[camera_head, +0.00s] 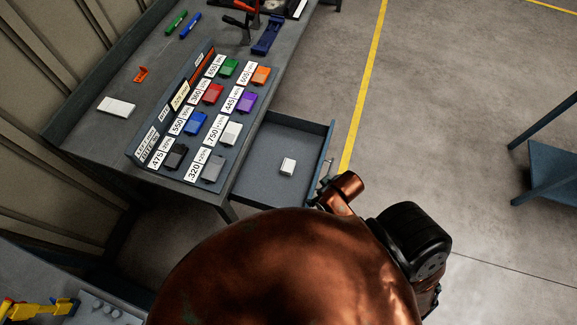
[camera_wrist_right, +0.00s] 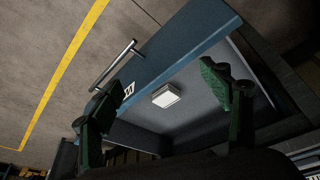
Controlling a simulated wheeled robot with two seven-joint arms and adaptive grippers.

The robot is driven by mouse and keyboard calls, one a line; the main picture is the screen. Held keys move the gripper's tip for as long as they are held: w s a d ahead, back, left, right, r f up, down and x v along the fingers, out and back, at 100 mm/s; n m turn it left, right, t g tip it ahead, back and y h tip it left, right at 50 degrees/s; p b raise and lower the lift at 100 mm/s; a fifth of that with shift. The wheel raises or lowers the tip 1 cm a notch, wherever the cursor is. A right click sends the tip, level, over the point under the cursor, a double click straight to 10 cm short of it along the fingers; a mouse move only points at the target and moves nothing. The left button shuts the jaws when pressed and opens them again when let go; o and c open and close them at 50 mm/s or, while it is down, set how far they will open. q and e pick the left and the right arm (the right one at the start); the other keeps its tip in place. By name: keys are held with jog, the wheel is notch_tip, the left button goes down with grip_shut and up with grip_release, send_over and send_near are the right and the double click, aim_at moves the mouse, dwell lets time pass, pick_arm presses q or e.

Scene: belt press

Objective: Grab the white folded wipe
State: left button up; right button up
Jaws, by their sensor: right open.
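A small white folded piece (camera_head: 288,166) lies on the floor of the open drawer, and it also shows in the right wrist view (camera_wrist_right: 167,95). A second flat white piece (camera_head: 117,107) lies on the bench top at the left; I cannot tell for certain which is the wipe. My right gripper (camera_wrist_right: 160,82) is open and empty over the drawer, with a green finger on each side of the white piece and apart from it. The right gripper is hidden in the head view behind my copper arm. My left gripper is not in view.
The drawer (camera_head: 262,190) is pulled out from the workbench, its front and handle facing the right. A sample board (camera_head: 150,158) with several coloured blocks stands on the bench. Pens, an orange piece and tools lie behind. A blue table (camera_head: 555,172) stands far right; floor between is clear.

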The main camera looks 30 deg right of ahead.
jog(key=w+a+f+n+y, duration=0.2)
jog(key=w+a+f+n, duration=0.15)
jog(key=w, duration=0.45)
jog(key=n, duration=0.3)
send_near(288, 165)
jog(key=w+f, duration=0.1)
jog(key=f, duration=0.1)
jog(key=shift+m+g+y, duration=0.25)
jog(key=shift+g+y, duration=0.05)
jog(key=x, duration=0.6)
jog(key=shift+f+b, duration=0.2)
jog(key=shift+b, duration=0.1)
jog(key=c, duration=1.2)
jog(key=shift+r, duration=0.1)
jog(key=shift+c, duration=0.2)
